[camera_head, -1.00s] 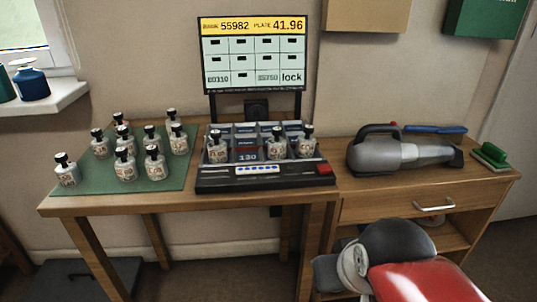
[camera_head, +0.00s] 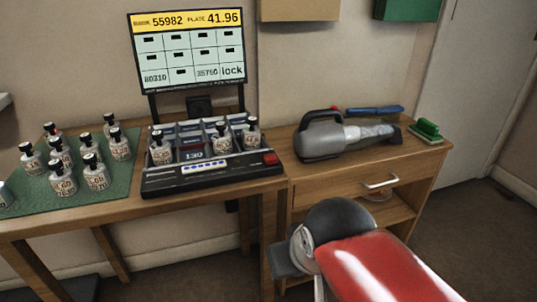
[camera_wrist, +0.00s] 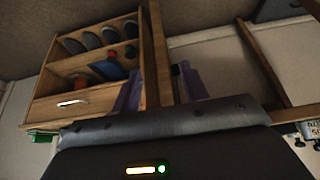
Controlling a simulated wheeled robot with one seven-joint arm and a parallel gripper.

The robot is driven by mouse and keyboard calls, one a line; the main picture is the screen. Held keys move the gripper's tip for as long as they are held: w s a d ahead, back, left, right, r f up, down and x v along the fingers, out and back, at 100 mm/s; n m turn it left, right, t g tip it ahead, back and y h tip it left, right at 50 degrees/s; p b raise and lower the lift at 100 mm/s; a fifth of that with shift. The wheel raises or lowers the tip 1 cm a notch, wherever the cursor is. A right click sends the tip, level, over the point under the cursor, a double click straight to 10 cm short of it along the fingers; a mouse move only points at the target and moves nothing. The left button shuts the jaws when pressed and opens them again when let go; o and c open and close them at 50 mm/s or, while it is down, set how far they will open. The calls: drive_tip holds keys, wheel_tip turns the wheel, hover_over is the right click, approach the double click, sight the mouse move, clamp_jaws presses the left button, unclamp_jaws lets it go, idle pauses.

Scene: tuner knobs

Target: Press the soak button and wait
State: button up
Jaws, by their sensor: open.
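A black tray device (camera_head: 215,183) stands on the table in the head view. It has a red button (camera_head: 269,158) at its front right and a row of small pale-blue buttons (camera_head: 204,167) at its front. Their labels are too small to read, so I cannot tell which is the soak button. Bottles stand in some of its compartments, and one compartment shows "130". A screen (camera_head: 188,50) above reads 55982, 41.96 and "lock". The head view shows my red and grey arm.
A green mat (camera_head: 120,178) with several bottles lies left of the device. A grey handheld vacuum (camera_head: 325,140), a blue tool (camera_head: 375,110) and a green brush (camera_head: 428,130) lie on the right-hand cabinet. Its drawer and shelves face me. Floor is free at the right.

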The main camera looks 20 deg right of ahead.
clamp_jaws()
idle(1.5)
